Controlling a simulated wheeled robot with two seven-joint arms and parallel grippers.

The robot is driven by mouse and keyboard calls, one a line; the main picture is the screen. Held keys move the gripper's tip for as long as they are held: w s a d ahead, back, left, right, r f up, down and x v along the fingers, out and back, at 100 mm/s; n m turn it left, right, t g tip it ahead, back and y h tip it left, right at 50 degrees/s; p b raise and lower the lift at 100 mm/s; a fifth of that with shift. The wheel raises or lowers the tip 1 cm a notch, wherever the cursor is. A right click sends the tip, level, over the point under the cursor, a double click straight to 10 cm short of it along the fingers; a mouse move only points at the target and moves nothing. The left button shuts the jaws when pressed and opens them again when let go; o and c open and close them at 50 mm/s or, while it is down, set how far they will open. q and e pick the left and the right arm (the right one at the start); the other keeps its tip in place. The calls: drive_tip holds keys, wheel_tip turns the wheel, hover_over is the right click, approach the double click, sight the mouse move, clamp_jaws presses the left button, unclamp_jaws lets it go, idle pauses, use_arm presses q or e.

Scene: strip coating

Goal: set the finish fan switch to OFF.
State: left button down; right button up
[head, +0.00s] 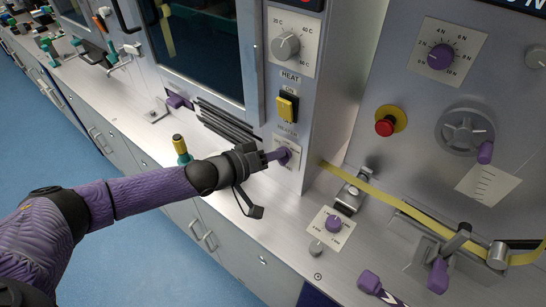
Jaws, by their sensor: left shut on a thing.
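A purple switch knob (284,154) sits on a small pale plate (288,141) low on the grey cabinet column, below the yellow heater switch. The plate's lettering is too small to read, so I cannot tell its name or setting. My left gripper (264,157) reaches in from the left and is shut on this purple knob. The gripper hides part of the knob. My right gripper is out of view.
Above are the yellow heater switch (287,106) and the heat dial (286,46). A red stop button (385,127), a purple-knobbed dial plate (331,229) and a yellow strip (385,196) lie to the right. A green-and-yellow handle (181,150) stands close beside my left forearm.

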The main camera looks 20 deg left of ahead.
use_arm(q)
drive_tip(key=shift+f+n+h+b, duration=0.15)
drive_tip(key=shift+n+h+b, duration=0.35)
drive_tip(key=shift+b, duration=0.45)
drive_tip(key=c, duration=0.5)
unclamp_jaws()
drive_tip(key=shift+c, duration=0.2)
drive_tip(key=p+v, duration=0.2)
drive_tip(key=v, duration=0.8)
drive_tip(key=shift+p, duration=0.4)
